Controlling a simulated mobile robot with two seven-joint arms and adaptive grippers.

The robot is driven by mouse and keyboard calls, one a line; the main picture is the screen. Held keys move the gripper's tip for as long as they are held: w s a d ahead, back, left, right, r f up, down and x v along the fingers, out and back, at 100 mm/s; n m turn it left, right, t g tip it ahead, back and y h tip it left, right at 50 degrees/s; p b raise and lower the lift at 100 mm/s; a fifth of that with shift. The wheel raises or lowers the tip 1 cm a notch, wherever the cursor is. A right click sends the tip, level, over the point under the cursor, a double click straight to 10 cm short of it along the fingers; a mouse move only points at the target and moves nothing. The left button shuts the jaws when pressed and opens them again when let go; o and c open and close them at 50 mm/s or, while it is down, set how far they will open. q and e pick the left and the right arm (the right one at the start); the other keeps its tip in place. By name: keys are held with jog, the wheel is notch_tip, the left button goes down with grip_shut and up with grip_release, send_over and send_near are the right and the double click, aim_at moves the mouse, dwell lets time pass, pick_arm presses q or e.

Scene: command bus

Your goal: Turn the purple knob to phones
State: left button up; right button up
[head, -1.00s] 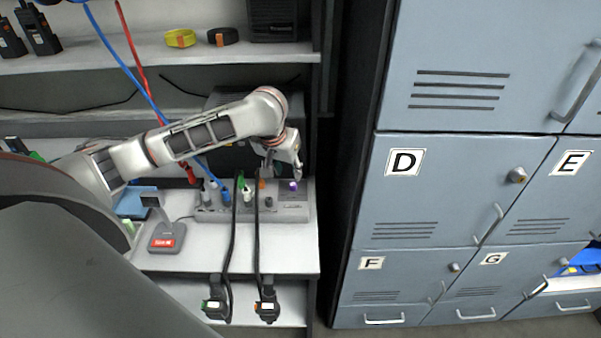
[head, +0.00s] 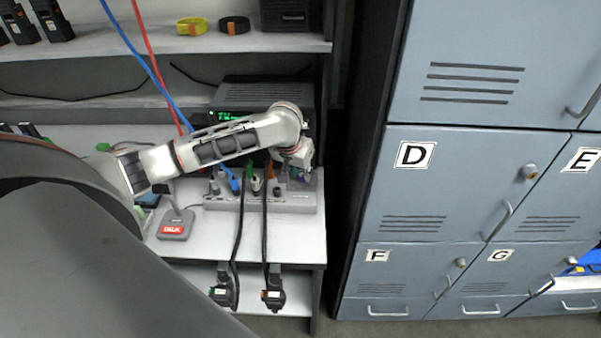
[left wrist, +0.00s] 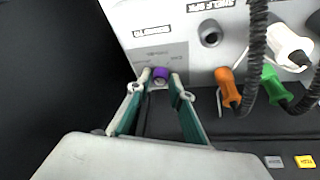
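The purple knob (left wrist: 161,74) is on the light grey panel (left wrist: 120,12), beside faint label text too small to read. In the head view the knob (head: 301,178) is mostly covered by my left gripper (head: 295,176). In the left wrist view my left gripper (left wrist: 161,78) has one fingertip on each side of the knob, very close to it. Whether the fingers touch it is not clear. I cannot make out the knob's pointer or setting. My right gripper is in neither view.
Orange (left wrist: 229,88), green (left wrist: 276,88) and white (left wrist: 288,46) plugs with black cables sit close by the gripper. A talk microphone (head: 175,225) stands left of the panel. A black radio unit (head: 258,95) is behind. Grey lockers (head: 440,180) rise at the right.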

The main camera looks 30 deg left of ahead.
pick_arm(q)
grip_shut()
jog(key=shift+m, duration=0.6)
jog(key=m+h, duration=0.1)
jog(key=m, duration=0.2)
jog(key=shift+a+h, duration=0.15)
jog(key=shift+h, duration=0.15)
jog(key=m+h, duration=0.1)
jog(key=m, duration=0.2)
jog(key=shift+m, duration=0.4)
jog(key=shift+m+g+h, duration=0.3)
jog(key=shift+g, duration=0.1)
